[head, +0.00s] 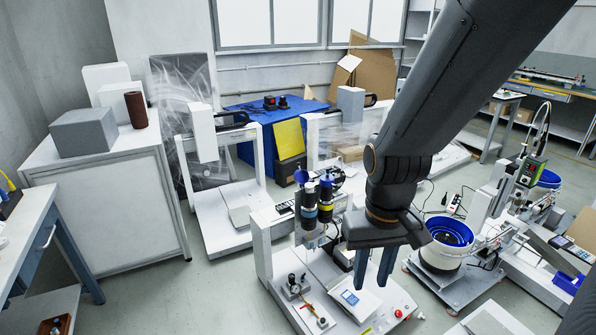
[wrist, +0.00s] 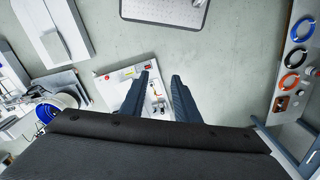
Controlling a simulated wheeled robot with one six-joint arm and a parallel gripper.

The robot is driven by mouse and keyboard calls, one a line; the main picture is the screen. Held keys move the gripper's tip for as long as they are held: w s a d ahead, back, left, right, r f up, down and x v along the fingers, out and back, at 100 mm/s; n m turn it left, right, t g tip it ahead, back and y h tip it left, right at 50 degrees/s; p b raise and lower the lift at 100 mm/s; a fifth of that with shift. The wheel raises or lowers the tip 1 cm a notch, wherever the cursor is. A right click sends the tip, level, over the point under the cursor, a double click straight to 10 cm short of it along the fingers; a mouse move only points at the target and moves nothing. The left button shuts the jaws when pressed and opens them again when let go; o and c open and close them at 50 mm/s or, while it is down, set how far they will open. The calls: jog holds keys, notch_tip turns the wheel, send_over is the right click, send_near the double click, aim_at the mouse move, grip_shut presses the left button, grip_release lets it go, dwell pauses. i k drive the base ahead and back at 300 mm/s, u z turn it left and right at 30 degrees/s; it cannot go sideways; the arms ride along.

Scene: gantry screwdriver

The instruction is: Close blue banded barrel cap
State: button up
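Two dark barrels stand upright side by side on the white gantry machine in the head view. The blue banded barrel (head: 309,213) is on the left, and the yellow banded barrel (head: 326,208) is on the right, close beside it. The barrels cannot be made out in the wrist view.
The machine's white base (head: 385,318) lies below my gripper, with a small display panel (head: 352,299) and buttons on it. A white bowl feeder with a blue rim (head: 450,233) stands close on the right. Another white gantry frame (head: 232,232) stands behind left. Grey floor is open at left.

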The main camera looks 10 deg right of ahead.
aim_at(300, 176)
jog(key=k, duration=0.65)
jog(key=u, duration=0.55)
jog(key=i, duration=1.45)
jog(key=z, duration=0.65)
